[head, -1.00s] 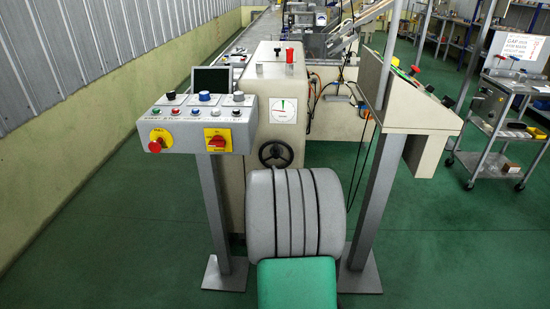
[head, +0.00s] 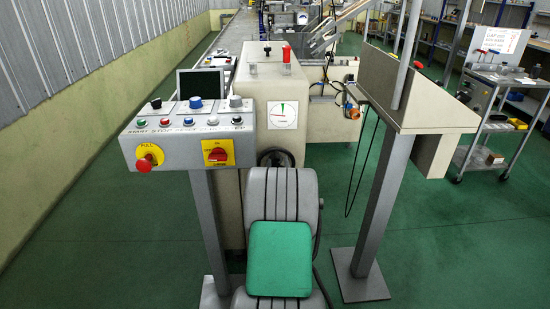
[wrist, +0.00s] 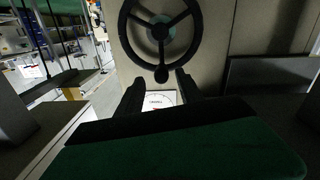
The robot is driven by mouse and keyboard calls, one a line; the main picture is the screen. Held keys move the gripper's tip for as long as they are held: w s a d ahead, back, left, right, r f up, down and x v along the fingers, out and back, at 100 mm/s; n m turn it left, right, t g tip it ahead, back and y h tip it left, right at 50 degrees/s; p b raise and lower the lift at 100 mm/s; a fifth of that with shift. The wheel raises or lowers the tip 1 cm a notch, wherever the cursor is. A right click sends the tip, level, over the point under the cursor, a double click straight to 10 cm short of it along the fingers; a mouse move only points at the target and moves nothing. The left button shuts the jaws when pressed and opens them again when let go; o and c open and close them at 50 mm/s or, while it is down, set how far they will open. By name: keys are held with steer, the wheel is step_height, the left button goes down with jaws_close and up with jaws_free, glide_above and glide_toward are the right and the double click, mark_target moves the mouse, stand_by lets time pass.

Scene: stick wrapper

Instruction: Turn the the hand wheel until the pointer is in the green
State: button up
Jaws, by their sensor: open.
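The black three-spoked hand wheel (wrist: 160,28) is at the top of the wrist view, with a dark round knob (wrist: 161,74) on its rim. In the head view only the top of the wheel (head: 277,156) shows above my arm. The dial also shows partly in the wrist view (wrist: 160,98). My gripper (wrist: 158,92) is open and empty, its dark fingers apart below the knob in that picture.
A control panel (head: 190,145) with buttons and a red knob stands left of the cabinet (head: 255,85). A second tilted panel on a post (head: 380,205) stands right. A tool cart (head: 495,110) is farther right.

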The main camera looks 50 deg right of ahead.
mark_target(277, 161)
steer(key=x, duration=0.3)
steer(key=shift+w+f, duration=0.15)
steer(key=shift+w, duration=0.05)
steer(key=shift+w+d, duration=0.3)
steer(key=shift+d, duration=0.05)
jaws_close()
steer(key=shift+s, duration=0.1)
stand_by(0.8)
